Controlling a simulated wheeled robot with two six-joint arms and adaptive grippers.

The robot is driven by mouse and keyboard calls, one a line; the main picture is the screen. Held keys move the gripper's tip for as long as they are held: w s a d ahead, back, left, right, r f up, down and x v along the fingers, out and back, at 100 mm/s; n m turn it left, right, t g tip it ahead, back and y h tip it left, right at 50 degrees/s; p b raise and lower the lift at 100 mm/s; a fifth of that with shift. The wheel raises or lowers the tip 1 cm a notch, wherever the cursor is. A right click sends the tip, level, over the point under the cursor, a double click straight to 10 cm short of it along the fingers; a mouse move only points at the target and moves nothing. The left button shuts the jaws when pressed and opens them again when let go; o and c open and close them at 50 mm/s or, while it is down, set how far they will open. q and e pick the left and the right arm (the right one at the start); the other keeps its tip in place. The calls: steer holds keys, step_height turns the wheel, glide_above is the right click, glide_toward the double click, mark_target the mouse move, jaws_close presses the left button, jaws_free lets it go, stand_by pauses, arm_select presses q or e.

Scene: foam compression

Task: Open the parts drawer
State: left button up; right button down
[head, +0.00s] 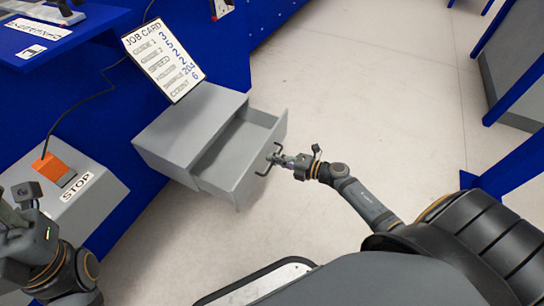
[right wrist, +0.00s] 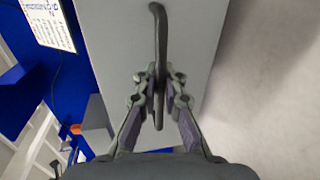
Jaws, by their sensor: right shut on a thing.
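The parts drawer (head: 243,163) is a grey drawer pulled partly out of its grey cabinet (head: 185,130). Its inside shows as an open gap and I see nothing in it. A dark bar handle (head: 263,170) is on its front face. My right gripper (head: 275,158) is at the handle. In the right wrist view, the gripper (right wrist: 159,95) has its fingers on both sides of the handle (right wrist: 159,30), shut on it. My left gripper (head: 22,205) is at the left edge, over the grey stop box, and its fingertips are not clear.
A job card (head: 162,60) leans on top of the cabinet. A grey box with an orange switch (head: 52,168) and a STOP label (head: 77,187) stands at the left. Blue benches line the left and right. The pale floor (head: 370,90) beyond the drawer is clear.

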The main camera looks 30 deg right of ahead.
steer(key=c, duration=1.8)
jaws_free()
steer(key=shift+o, duration=0.2)
steer(key=v, duration=1.2)
steer(key=shift+f, duration=0.1)
